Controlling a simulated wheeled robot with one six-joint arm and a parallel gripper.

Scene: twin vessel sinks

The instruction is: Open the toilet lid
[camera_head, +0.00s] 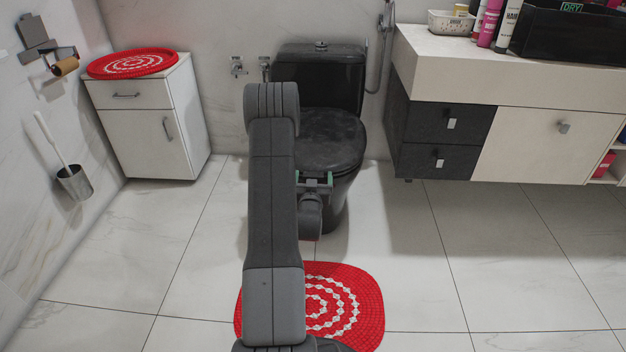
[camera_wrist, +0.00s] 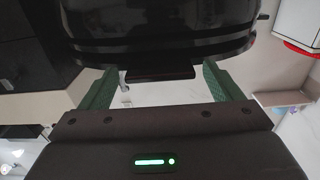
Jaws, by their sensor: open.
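The black toilet (camera_head: 340,188) stands against the back wall. Its lid (camera_head: 338,135) is down, lying flat over the bowl. My gripper (camera_head: 316,179) is at the front edge of the bowl, just below lid height, partly hidden by my own arm. In the wrist view, my gripper (camera_wrist: 160,85) has its two green fingers spread wide apart. The glossy black front of the toilet (camera_wrist: 160,28) fills the top of that view. A small dark tab (camera_wrist: 160,74) juts from it between the fingers, with gaps on both sides. I cannot tell whether anything touches.
A white cabinet (camera_head: 150,125) with a red round mat (camera_head: 132,63) stands left. A vanity (camera_head: 545,140) with dark drawers is right of the toilet. A red rug (camera_head: 350,305) lies on the floor under my arm. A brush holder (camera_head: 74,183) hangs left. Tiled floor is otherwise clear.

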